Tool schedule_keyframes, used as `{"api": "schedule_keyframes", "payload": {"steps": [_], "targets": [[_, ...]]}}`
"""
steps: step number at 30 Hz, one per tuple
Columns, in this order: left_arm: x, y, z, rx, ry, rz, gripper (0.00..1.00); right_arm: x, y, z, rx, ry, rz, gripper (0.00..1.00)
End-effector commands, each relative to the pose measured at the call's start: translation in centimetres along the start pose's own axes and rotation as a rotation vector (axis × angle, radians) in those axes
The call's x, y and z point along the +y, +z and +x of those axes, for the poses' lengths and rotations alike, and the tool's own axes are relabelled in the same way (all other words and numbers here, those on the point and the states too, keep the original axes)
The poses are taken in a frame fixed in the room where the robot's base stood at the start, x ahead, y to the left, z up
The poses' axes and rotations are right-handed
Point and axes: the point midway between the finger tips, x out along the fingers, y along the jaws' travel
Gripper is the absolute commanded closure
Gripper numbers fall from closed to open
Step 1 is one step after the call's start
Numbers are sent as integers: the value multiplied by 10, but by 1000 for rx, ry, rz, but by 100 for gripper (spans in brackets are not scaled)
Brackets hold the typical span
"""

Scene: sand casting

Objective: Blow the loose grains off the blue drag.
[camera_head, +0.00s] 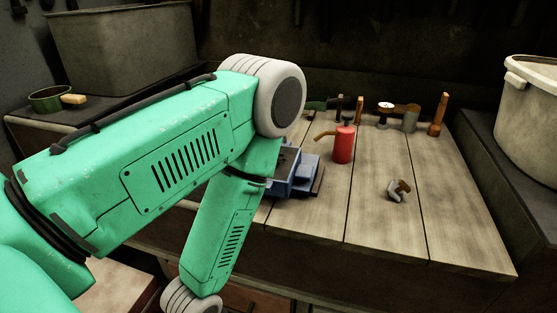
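The blue drag (303,176) sits at the left part of the wooden workbench. My green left arm covers its left side, so only its right part shows, and I cannot make out grains on it. A red bottle-like blower with an orange-brown spout (343,145) stands upright on the bench, just behind and right of the drag. Its spout points left. My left arm comes in from the left and bends down in front of the bench. Its gripper is out of the picture. My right gripper is not in the picture either.
Several small tools, including a wooden-handled one (438,114), stand along the bench's back edge. A small grey and brown object (398,190) lies on the right planks. A pale bucket (530,120) stands at right, a grey bin (125,45) at back left. The bench's front right is clear.

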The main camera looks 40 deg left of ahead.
Motion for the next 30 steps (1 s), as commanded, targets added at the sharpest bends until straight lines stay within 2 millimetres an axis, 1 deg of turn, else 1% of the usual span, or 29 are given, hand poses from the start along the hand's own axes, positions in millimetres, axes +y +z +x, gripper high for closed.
{"api": "schedule_keyframes", "payload": {"steps": [1,2,3,30], "targets": [[0,0,0,0,0,0,87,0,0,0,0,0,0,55],[0,0,0,0,0,0,97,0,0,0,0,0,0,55],[0,0,0,0,0,0,100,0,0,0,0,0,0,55],[0,0,0,0,0,0,100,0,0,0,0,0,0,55]]}}
